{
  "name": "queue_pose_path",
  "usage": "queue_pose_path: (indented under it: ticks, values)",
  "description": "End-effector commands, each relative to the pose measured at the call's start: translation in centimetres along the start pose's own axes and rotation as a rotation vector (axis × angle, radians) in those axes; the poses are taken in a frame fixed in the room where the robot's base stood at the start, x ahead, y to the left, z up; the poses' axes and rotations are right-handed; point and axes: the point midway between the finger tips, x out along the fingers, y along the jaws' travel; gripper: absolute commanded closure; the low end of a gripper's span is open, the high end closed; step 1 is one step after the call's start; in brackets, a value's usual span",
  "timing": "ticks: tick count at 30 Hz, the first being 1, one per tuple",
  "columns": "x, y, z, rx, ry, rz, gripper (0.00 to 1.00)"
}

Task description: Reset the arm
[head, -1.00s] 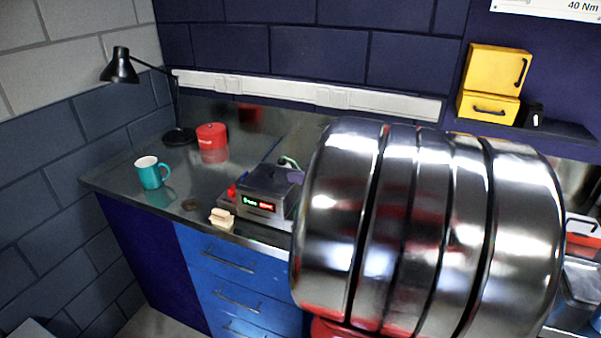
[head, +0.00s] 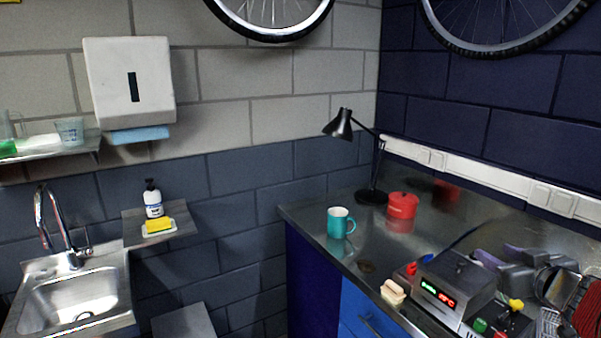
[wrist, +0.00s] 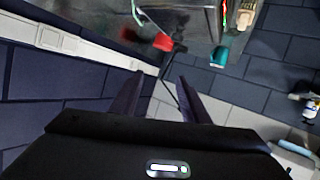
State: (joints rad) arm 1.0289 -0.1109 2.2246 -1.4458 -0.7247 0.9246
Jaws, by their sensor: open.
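My gripper (wrist: 160,95) shows in the wrist view, where its two dark fingers stand apart with nothing between them. It is above the bench, facing the back wall corner, and the view is turned nearly upside down. In the head view my gripper is not clearly seen. The steel workbench (head: 385,250) stands in the corner with a teal mug (head: 338,224), a red pot (head: 401,206) and a black desk lamp (head: 372,192) on it. The mug (wrist: 219,56) and the red pot (wrist: 163,43) also show in the wrist view.
A digital-display device (head: 455,285) and a small pale block (head: 393,291) are near the bench's front edge. A sink (head: 75,298), a soap shelf (head: 160,238) and a towel dispenser (head: 128,85) are at left. Bicycle wheels (head: 270,20) hang above.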

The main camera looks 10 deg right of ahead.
Motion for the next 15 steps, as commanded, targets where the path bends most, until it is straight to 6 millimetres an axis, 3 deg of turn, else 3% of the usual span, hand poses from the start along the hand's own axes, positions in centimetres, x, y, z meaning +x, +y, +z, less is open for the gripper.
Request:
queue_pose_path:
  ticks: [3, 7, 15]
  values:
    - [0.5, -1.0, -2.4, -0.039, 0.012, 0.085, 0.58]
    - [0.4, -2.1, -4.0, -0.061, 0.001, 0.17, 0.58]
    - [-1.2, -5.9, -4.7, -0.053, -0.09, 0.274, 0.58]
